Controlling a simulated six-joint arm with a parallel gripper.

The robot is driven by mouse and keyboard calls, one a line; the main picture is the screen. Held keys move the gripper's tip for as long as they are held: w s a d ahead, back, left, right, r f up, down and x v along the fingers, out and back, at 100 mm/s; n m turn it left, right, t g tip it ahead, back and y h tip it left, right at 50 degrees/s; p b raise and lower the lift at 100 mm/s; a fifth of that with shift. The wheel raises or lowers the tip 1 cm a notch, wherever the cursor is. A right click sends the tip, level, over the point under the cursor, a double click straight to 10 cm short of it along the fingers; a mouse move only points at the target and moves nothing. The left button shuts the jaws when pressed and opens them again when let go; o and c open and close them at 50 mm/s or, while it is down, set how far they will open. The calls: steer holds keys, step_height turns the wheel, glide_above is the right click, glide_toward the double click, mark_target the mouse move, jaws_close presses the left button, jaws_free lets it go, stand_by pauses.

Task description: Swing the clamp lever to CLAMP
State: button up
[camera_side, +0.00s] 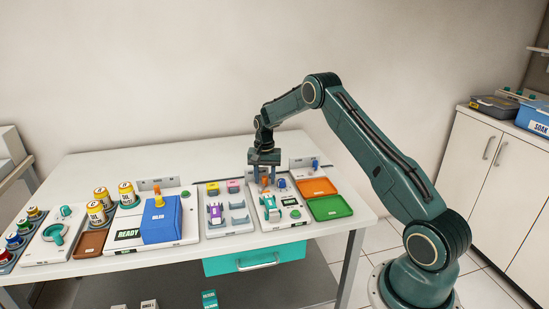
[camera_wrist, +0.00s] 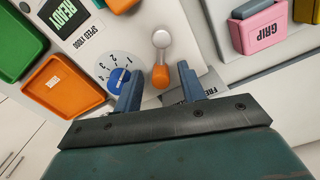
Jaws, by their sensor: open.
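The clamp lever shows in the wrist view as an orange handle (camera_wrist: 161,77) on a short arm with a round metal pivot (camera_wrist: 162,38). My gripper (camera_wrist: 159,70) is open, with one blue finger on each side of the orange handle; whether either finger touches it I cannot tell. In the side view my gripper (camera_side: 264,160) points down over the white control unit, and the orange lever (camera_side: 264,184) is just below it. A grey label (camera_wrist: 208,84) beginning "FRE" is partly hidden behind the right finger. I cannot read a CLAMP label in either view.
A blue dial (camera_wrist: 120,77) with numbers sits close to the left finger. A READY screen (camera_wrist: 65,14), an orange tray (camera_wrist: 64,86) and a green tray (camera_wrist: 15,45) lie farther left. A pink GRIP block (camera_wrist: 262,28) is at upper right. A blue box (camera_side: 161,220) stands left of the unit.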

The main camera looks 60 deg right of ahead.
mark_target(265, 177)
step_height(265, 177, up, 14)
stand_by(0.8)
